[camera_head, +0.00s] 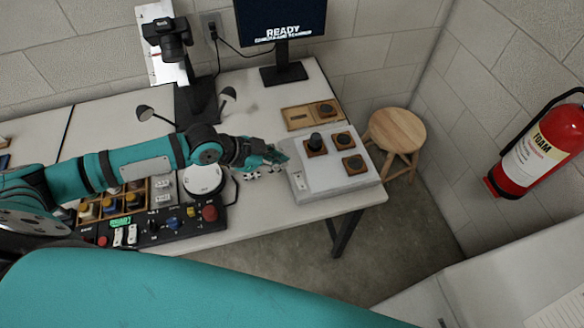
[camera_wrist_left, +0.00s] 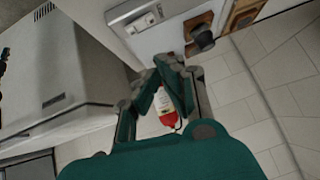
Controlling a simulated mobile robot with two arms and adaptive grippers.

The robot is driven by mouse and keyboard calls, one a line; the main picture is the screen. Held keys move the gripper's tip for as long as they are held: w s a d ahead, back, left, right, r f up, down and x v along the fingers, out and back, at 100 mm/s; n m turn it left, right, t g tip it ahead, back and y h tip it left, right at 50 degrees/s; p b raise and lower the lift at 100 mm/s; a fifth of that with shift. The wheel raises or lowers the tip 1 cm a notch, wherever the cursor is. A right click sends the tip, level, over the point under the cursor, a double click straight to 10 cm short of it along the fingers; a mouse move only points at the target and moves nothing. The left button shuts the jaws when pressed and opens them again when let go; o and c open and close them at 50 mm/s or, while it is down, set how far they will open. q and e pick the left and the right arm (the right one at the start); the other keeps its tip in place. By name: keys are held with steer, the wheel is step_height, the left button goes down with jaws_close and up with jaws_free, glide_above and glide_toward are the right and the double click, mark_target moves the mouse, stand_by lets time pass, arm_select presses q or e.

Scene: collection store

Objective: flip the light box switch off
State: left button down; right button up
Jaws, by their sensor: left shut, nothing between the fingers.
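The light box (camera_head: 325,178) is a flat, pale grey box on the right end of the table, with several dark pieces on wooden squares on top. Its switch (camera_head: 299,181) is a small white part on a plate at the left edge. A white switch on a plate (camera_wrist_left: 143,22) also shows at the top of the left wrist view. I cannot tell which way it is set. My left gripper (camera_head: 284,158) is shut and empty, close to the box's left edge near the switch. In the left wrist view its fingertips (camera_wrist_left: 177,62) point toward the box, below the switch.
A control panel (camera_head: 160,238) with buttons and a round white device (camera_head: 203,178) lie left of the gripper. A monitor (camera_head: 282,22) and camera stand (camera_head: 196,98) are behind. A stool (camera_head: 395,129) and red extinguisher (camera_head: 545,150) are at right.

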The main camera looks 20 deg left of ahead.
arm_select(q)
steer(key=shift+s+a+r, duration=0.3)
steer(key=shift+a+r, duration=0.45)
